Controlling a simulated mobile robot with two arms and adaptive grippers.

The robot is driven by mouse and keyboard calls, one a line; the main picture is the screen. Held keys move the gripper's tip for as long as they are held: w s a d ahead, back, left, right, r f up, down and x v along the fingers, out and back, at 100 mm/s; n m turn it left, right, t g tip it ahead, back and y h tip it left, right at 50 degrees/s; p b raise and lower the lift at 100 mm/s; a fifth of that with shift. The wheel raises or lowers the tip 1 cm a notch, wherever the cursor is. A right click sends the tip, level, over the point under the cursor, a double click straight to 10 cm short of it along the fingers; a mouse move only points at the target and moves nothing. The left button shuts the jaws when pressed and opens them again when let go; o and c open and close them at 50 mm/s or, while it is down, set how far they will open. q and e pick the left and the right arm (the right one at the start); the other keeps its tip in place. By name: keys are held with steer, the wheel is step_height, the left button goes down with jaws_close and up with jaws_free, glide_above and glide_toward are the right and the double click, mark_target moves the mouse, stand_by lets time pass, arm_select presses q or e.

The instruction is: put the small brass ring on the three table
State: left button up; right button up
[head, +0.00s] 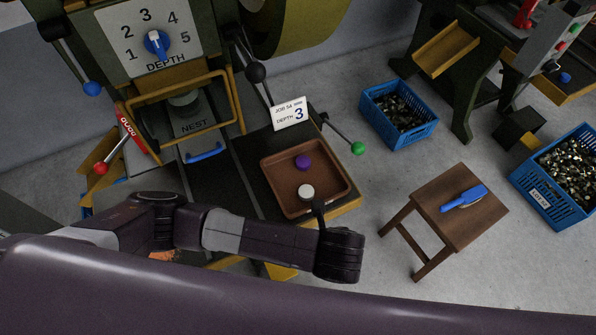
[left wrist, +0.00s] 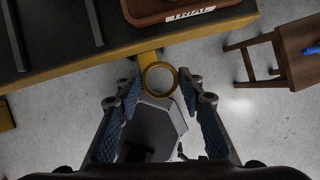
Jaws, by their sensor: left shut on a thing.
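The small brass ring (left wrist: 144,82) shows in the left wrist view, seen as a round open band. My left gripper (left wrist: 160,80) is shut on it, the ring between its two fingertips, above the floor just off the bench's edge. In the head view my left wrist (head: 338,256) is in front of the bench; fingers and ring cannot be made out there. A card reading "DEPTH 3" (head: 291,114) stands behind a brown tray (head: 270,186) on the bench. My right gripper is not in view.
The tray, labelled "TRIAL" in the left wrist view, holds a purple piece (head: 303,162) and a white piece (head: 306,191). A press with a numbered dial (head: 156,43) stands left. A wooden stool (head: 430,207) carries a blue brush (head: 463,198). Blue crates (head: 399,114) stand on the floor.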

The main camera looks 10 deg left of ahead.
arm_select(q)
steer(key=w+a+n+b, duration=0.1)
steer(key=w, duration=0.1)
steer(key=w+a+b, duration=0.1)
steer(key=w, duration=0.1)
steer(key=w+a+n+b, duration=0.1)
steer(key=w+b, duration=0.1)
steer(key=w, duration=0.1)
steer(key=shift+w+a+f+n+y, duration=0.1)
steer(key=shift+a+f+n+y, duration=0.1)
steer(key=shift+a+n+y, duration=0.15)
steer(key=shift+w+a+r+p, duration=0.3)
steer(key=shift+w+a+p, duration=0.25)
steer(key=shift+w, duration=0.35)
steer(key=b, duration=0.4)
glide_above(266, 153)
steer(key=s, duration=0.1)
steer(key=shift+s+d+f, duration=0.1)
steer(key=shift+d, duration=0.35)
step_height(266, 153, down, 4)
steer(key=shift+r+b, duration=0.25)
steer(key=shift+b, duration=0.9)
steer(key=o, duration=1.3)
steer(key=shift+g, duration=0.3)
